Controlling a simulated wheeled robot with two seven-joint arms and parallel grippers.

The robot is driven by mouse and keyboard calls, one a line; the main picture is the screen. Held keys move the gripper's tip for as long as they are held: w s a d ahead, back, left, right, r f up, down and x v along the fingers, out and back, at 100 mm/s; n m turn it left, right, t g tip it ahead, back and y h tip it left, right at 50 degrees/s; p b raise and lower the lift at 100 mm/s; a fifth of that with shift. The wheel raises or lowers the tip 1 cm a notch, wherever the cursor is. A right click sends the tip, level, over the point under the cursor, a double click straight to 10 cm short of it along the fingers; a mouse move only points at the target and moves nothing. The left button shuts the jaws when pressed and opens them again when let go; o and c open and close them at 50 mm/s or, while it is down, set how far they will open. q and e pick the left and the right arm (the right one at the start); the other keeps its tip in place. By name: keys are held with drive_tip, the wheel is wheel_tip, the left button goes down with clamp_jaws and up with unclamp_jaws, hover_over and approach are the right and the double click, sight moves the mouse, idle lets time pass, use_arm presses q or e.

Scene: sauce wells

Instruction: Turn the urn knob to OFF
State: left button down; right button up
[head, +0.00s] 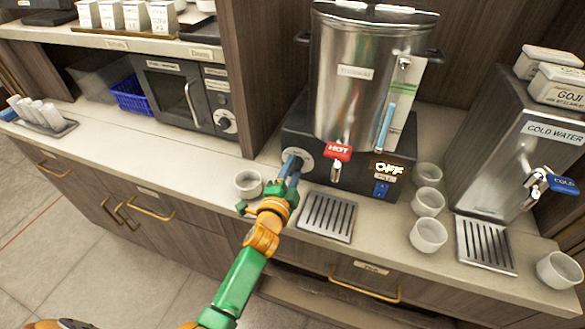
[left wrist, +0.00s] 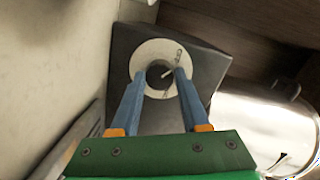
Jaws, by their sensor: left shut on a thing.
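The steel urn (head: 358,90) stands on a dark base (head: 330,160) on the counter. Its knob sits on a round pale dial (head: 297,154) at the left of the base's front. My left gripper (head: 291,168) reaches the dial and is shut on the knob. In the left wrist view the two blue fingers of my left gripper (left wrist: 162,78) straddle the dark knob (left wrist: 156,74) at the centre of the pale dial (left wrist: 147,53). The dial's markings are too small to read. My right gripper is out of view.
A red HOT tap (head: 338,152) juts out right of the dial. A white cup (head: 249,184) stands close left of my gripper, and a drip tray (head: 328,217) lies to its right. Several cups and a cold water dispenser (head: 505,150) stand further right.

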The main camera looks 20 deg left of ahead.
use_arm(q)
drive_tip(key=shift+r+n, duration=0.15)
drive_tip(key=shift+n, duration=0.35)
idle(0.3)
drive_tip(key=shift+c, duration=1.9)
unclamp_jaws()
drive_tip(key=shift+w, duration=0.1)
drive_tip(key=s, duration=0.7)
drive_tip(key=shift+s+d+r, duration=0.1)
drive_tip(key=shift+r, duration=0.1)
